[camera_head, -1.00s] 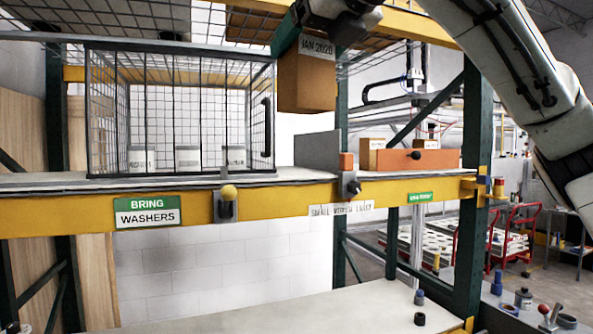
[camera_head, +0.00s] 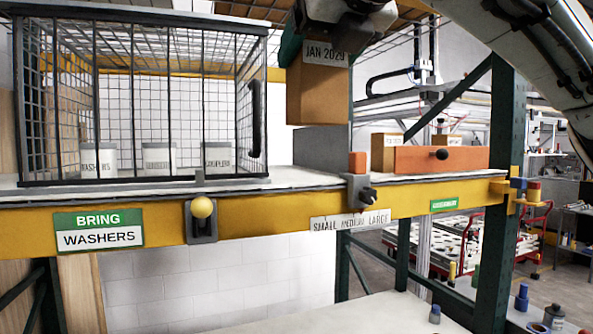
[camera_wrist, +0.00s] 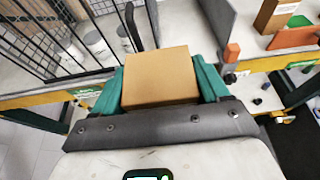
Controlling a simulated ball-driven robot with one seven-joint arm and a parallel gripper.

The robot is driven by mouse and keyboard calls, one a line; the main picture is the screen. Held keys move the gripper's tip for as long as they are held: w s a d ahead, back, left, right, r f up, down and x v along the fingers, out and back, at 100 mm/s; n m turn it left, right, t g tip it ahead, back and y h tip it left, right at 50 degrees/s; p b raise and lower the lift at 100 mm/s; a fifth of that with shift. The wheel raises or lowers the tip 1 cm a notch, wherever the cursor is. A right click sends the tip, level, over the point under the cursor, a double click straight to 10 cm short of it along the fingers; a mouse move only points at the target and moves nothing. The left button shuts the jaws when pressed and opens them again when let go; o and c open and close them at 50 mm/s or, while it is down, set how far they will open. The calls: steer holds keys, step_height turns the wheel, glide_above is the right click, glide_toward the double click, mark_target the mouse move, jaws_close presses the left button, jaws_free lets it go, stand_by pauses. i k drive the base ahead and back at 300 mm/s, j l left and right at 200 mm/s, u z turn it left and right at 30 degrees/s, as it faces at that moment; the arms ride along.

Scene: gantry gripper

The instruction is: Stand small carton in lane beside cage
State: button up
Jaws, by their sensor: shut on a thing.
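The wire cage (camera_head: 140,90) stands on the shelf at left and holds three white labelled tubs. A bare strip of shelf, the lane (camera_head: 287,178), lies between the cage and a grey upright divider (camera_head: 322,150). The carton's bottom meets the divider's top edge in the head view; I cannot tell whether they touch. The wrist view shows the carton's plain top beside the cage.
An orange low barrier (camera_head: 440,160) with a black knob fronts two small cartons (camera_head: 384,153) right of the divider. A green post (camera_head: 498,180) stands at right.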

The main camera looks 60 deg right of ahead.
mark_target(313, 175)
steer(key=i+l, duration=0.15)
steer(key=l, duration=0.15)
steer(key=i+l, duration=0.1)
steer(key=l, duration=0.2)
steer(key=i+l, duration=0.15)
steer(key=l, duration=0.15)
steer(key=i+l, duration=0.15)
steer(key=l, duration=0.2)
